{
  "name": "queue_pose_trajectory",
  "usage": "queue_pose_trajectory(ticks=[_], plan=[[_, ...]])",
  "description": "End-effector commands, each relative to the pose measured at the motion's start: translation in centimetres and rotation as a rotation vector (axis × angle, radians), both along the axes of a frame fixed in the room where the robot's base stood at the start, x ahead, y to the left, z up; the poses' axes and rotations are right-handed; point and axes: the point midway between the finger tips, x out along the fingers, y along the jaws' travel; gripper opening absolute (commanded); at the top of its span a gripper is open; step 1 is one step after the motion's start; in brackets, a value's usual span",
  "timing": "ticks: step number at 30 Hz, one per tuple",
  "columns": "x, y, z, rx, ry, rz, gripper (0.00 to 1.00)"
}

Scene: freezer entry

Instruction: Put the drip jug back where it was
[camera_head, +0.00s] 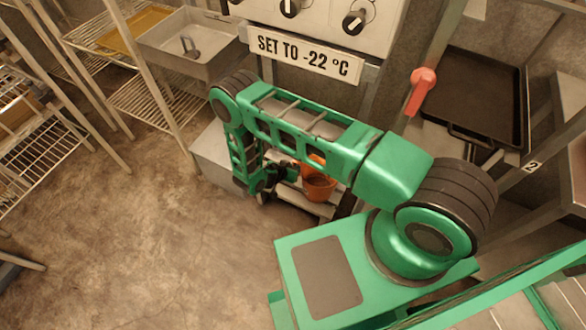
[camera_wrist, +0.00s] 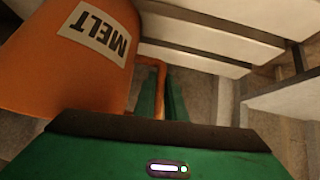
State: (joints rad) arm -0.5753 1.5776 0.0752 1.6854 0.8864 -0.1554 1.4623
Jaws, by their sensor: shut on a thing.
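The drip jug (camera_head: 318,186) is orange and stands out low behind my arm in the head view, close to pale slats. In the wrist view the jug (camera_wrist: 85,65) fills the upper left and carries a label reading "MELT", upside down in the picture. Its handle (camera_wrist: 152,65) passes between the green fingers of my gripper (camera_wrist: 163,95). My gripper (camera_head: 268,182) is shut on the jug by this handle. I cannot tell whether the jug's base touches the slats. My arm hides part of the jug in the head view.
Pale slats (camera_wrist: 205,32) lie beside the jug. A panel with black knobs and a "SET TO -22 °C" sign (camera_head: 303,52) is above. A red-handled lever (camera_head: 421,92) and a dark tray (camera_head: 480,100) are right. Wire racks (camera_head: 150,105) stand left; open floor (camera_head: 130,240) lies in front.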

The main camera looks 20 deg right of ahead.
Motion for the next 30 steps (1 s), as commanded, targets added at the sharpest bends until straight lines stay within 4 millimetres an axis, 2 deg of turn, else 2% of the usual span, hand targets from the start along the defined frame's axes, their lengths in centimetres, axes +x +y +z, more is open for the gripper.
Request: queue_pose_trajectory(ticks=[7, 8, 10, 22, 30], plan=[[0.1, 0.0, 0.0, -0.002, -0.001, 0.001, 0.0], [0.0, 0.0, -0.1, 0.0, 0.0, 0.0, 0.13], [0.0, 0.0, -0.1, 0.0, 0.0, 0.0, 0.29], [-0.1, 0.3, 0.3, 0.0, 0.0, 0.001, 0.29], [-2.0, 2.9, 3.5, 0.002, -0.001, 0.004, 0.29]])
